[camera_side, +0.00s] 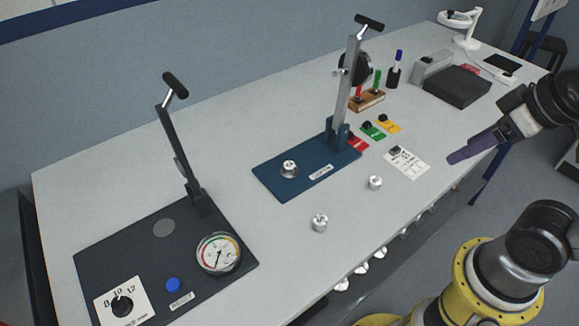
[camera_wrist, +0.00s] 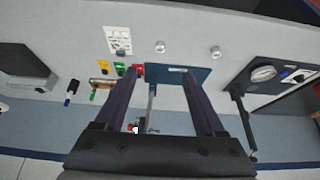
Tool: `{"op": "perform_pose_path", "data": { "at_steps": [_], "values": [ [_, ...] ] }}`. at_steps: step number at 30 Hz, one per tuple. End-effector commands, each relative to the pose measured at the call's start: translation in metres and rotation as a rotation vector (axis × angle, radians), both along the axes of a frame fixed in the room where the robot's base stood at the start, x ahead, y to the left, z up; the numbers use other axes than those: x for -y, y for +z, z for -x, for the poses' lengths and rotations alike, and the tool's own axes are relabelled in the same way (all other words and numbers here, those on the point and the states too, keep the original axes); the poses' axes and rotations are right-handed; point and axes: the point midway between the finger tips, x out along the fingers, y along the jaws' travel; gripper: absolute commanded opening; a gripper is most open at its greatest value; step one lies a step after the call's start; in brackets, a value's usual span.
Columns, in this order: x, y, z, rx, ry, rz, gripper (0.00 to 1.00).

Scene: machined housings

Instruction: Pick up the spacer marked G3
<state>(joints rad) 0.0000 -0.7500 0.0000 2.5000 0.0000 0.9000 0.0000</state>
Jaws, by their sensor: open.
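Two small silvery cylindrical parts stand apart on the grey bench, one nearer the front (camera_side: 320,223) and one farther right (camera_side: 375,183). They also show in the wrist view as a left part (camera_wrist: 160,47) and a right part (camera_wrist: 215,52). No G3 mark is legible on either, so I cannot tell which part carries it. My gripper (camera_side: 451,158) hangs over the right side of the bench, to the right of both parts and touching neither. In the wrist view its purple fingers (camera_wrist: 158,72) are spread wide with nothing between them.
A blue lever press (camera_side: 265,176) holds a metal part on its plate. A black lever fixture (camera_side: 105,258) with a gauge (camera_side: 218,253) stands at left. Coloured cards (camera_side: 375,131), a printed white card (camera_side: 412,165) and a black box (camera_side: 457,87) lie farther right. The front middle is clear.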

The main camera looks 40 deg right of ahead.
Motion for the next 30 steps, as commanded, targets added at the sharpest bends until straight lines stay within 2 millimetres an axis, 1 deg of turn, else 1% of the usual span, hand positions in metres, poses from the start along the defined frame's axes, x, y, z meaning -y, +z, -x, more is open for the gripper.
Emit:
{"op": "perform_pose_path", "data": {
  "at_steps": [2, 5, 8, 11, 14, 17, 18, 20, 23, 24, 26, 27, 29, 30],
  "values": [
    [0.0, 0.0, 0.0, 0.0, -0.006, -0.003, 0.72],
    [0.0, 0.0, 0.001, -0.003, -0.059, -0.032, 0.72],
    [0.0, 0.002, 0.002, -0.012, -0.19, -0.101, 0.72],
    [0.0, 0.023, -0.006, 0.01, -0.381, -0.206, 0.72],
    [-0.001, 0.045, -0.024, 0.003, -0.586, -0.318, 0.72],
    [-0.005, 0.066, -0.05, -0.022, -0.784, -0.421, 0.72],
    [-0.007, 0.073, -0.062, -0.035, -0.864, -0.459, 0.72],
    [-0.011, 0.082, -0.082, -0.059, -0.984, -0.511, 0.72],
    [-0.02, 0.092, -0.121, -0.105, -1.184, -0.583, 0.72],
    [-0.025, 0.094, -0.137, -0.123, -1.259, -0.605, 0.72],
    [-0.033, 0.093, -0.161, -0.149, -1.365, -0.63, 0.72],
    [-0.039, 0.091, -0.177, -0.166, -1.43, -0.641, 0.72],
    [-0.048, 0.085, -0.2, -0.189, -1.518, -0.65, 0.72],
    [-0.055, 0.079, -0.215, -0.205, -1.571, -0.651, 0.72]
  ]
}}
